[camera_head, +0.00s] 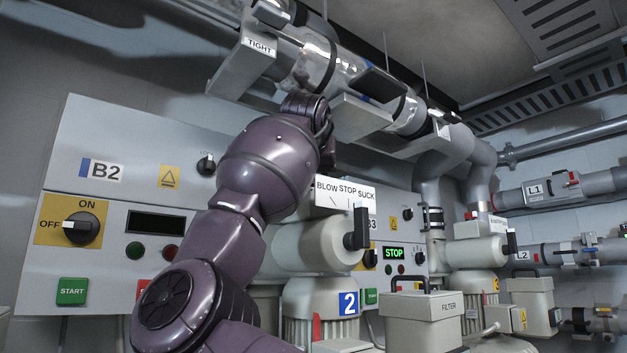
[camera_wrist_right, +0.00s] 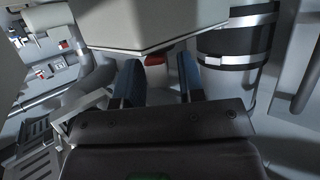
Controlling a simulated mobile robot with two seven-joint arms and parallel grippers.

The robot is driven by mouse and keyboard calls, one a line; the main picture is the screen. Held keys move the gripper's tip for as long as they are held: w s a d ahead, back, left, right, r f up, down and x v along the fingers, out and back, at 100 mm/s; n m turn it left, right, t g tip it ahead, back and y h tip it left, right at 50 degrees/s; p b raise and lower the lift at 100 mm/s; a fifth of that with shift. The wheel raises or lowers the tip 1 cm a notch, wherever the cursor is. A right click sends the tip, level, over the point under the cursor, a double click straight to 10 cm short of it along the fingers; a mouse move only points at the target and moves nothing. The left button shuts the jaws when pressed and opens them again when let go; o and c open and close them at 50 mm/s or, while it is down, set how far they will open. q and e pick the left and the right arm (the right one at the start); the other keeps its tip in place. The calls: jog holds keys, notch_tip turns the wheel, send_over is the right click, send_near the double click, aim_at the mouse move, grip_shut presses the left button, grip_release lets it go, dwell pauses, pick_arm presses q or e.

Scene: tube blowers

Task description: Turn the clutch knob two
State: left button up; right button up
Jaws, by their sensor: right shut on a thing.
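In the right wrist view, my right gripper (camera_wrist_right: 160,72) has its two blue fingers on either side of a small red knob (camera_wrist_right: 155,58). The knob shows under the lower edge of a grey housing (camera_wrist_right: 150,25), and the gripper is shut on it. The finger contact is partly hidden, and I cannot read a number on the knob. In the head view, my purple arm reaches up from the bottom to the overhead pipe line. The blower marked 2 (camera_head: 320,303) stands behind and to the right of my arm. My left gripper is not in view.
A glass tube (camera_head: 318,62) with a TIGHT label (camera_head: 259,46) runs overhead. A control panel marked B2 (camera_head: 102,170) is on the left. A BLOW STOP SUCK plate (camera_head: 345,192) and black lever (camera_head: 361,228) are close beside my arm. A filter box (camera_head: 425,308) stands lower right.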

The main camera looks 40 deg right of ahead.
jog(key=o, duration=0.6)
jog(key=b+v, duration=0.1)
jog(key=v, duration=0.9)
jog(key=shift+s+a+r+b, duration=0.2)
jog(key=shift+a+r+b, duration=0.05)
jog(key=shift+a+b, duration=0.05)
